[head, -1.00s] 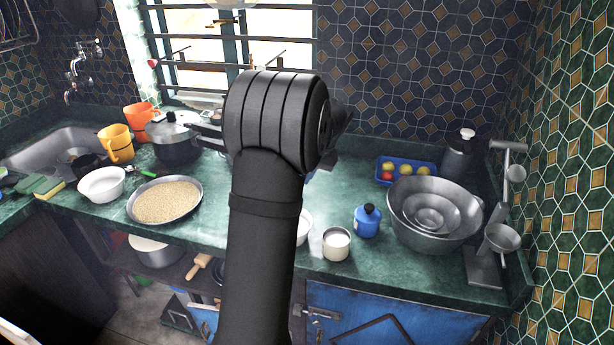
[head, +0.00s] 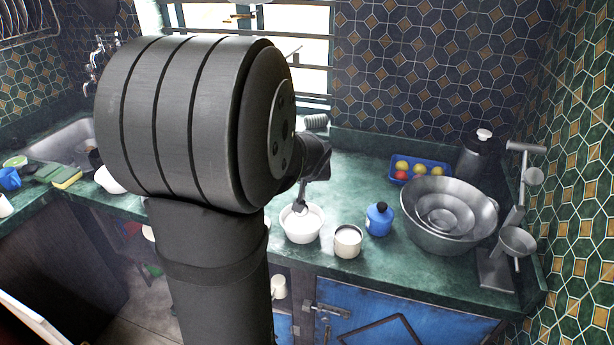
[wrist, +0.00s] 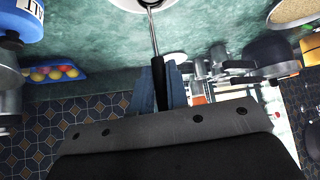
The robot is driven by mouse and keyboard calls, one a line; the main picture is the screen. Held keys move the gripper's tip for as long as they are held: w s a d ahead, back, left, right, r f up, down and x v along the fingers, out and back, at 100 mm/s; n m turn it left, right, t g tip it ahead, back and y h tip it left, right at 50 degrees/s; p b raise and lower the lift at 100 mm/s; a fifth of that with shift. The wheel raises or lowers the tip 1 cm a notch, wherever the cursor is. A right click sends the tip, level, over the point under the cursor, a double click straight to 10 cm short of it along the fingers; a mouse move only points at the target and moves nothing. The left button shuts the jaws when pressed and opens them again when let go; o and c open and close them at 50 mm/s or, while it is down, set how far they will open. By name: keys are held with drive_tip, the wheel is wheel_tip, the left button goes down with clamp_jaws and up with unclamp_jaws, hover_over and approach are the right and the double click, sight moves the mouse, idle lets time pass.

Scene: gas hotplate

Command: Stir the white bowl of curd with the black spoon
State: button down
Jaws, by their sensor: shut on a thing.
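The white bowl (head: 302,228) stands on the green counter, right of my arm in the head view. White curd shows in it. My gripper (wrist: 158,88) has blue fingers shut on the black handle of the spoon (wrist: 159,68). In the head view my gripper (head: 313,172) is above the bowl, partly hidden by my arm. The spoon's metal end (head: 300,207) reaches down into the bowl. In the wrist view the spoon's thin metal shaft runs over the rim of the white bowl (wrist: 170,3), and its tip is out of the picture.
A blue fruit tray (head: 420,180) lies behind. Another white bowl (head: 108,180) is at the left, partly hidden. My arm hides the middle-left counter.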

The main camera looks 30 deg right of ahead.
wheel_tip(320, 180, up, 5)
drive_tip(key=shift+r, duration=0.1)
idle(0.7)
idle(0.5)
